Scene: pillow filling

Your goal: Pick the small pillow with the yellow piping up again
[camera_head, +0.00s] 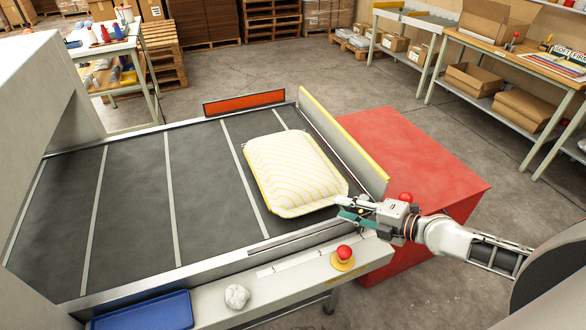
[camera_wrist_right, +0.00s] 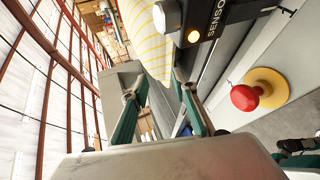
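The small pillow (camera_head: 295,170) is white with yellow stripes and yellow piping around its edge. It lies flat on the dark belt, near the belt's right end. It also shows in the right wrist view (camera_wrist_right: 150,35), beyond the fingers and partly cut off. My right gripper (camera_head: 345,208) comes in from the right beside the pillow's near right corner. In the right wrist view its two fingers (camera_wrist_right: 160,100) stand apart with nothing between them. I cannot tell whether a finger touches the pillow. My left gripper is not in view.
A yellow-topped guard (camera_head: 340,145) stands along the belt's right end, with a red box (camera_head: 420,160) beyond. A red stop button (camera_head: 344,253), a crumpled white lump (camera_head: 237,296) and a blue tray (camera_head: 145,313) are at the front edge. The belt left of the pillow is clear.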

